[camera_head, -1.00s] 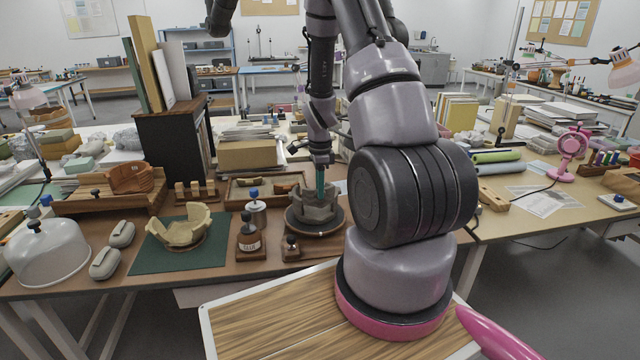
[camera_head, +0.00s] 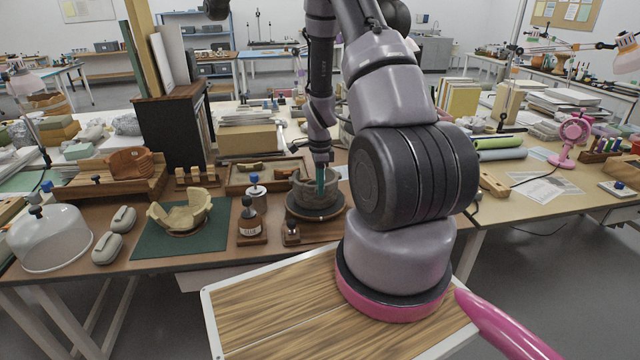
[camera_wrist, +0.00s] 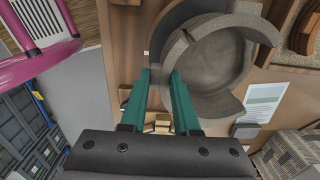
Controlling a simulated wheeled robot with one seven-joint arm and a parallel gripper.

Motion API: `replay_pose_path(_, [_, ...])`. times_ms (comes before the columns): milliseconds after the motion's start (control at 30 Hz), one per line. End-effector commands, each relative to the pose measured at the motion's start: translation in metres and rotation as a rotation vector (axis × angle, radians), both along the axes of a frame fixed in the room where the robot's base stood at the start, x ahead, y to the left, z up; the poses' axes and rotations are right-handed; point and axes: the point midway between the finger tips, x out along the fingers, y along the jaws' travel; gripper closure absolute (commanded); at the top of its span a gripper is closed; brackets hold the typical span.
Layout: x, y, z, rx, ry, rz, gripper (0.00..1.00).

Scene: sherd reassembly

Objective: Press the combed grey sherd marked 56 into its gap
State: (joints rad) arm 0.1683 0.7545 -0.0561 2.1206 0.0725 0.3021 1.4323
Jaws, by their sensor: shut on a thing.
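The grey pot (camera_head: 311,198) stands on a dark round turntable (camera_head: 336,211) on the workbench. The wrist view shows the pot (camera_wrist: 212,60) from above, hollow, with a thick rim and an opening in its wall on the lower left side. My gripper (camera_head: 321,190) is over the pot's right side, its teal fingers pointing down. In the wrist view my gripper (camera_wrist: 161,75) has its fingertips at the pot's lower left. It is shut on the grey sherd, mostly hidden by the fingers. I cannot read the mark 56 or see the combing, nor tell whether the sherd touches the pot.
A cream broken bowl (camera_head: 182,214) sits on a green mat (camera_head: 150,243) to the left. A bottle on a wooden block (camera_head: 250,226) and a blue-knobbed jar (camera_head: 257,196) stand close left of the pot. A wooden tray (camera_head: 236,183) lies behind. A white sheet (camera_wrist: 262,104) lies beside the turntable.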

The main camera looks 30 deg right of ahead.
Motion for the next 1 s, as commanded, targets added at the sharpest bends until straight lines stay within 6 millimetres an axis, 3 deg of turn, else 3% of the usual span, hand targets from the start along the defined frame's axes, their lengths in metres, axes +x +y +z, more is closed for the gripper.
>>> replay_pose_path(1000, [0.0062, -0.0015, -0.0015, 0.000, -0.001, 0.000, 1.00])
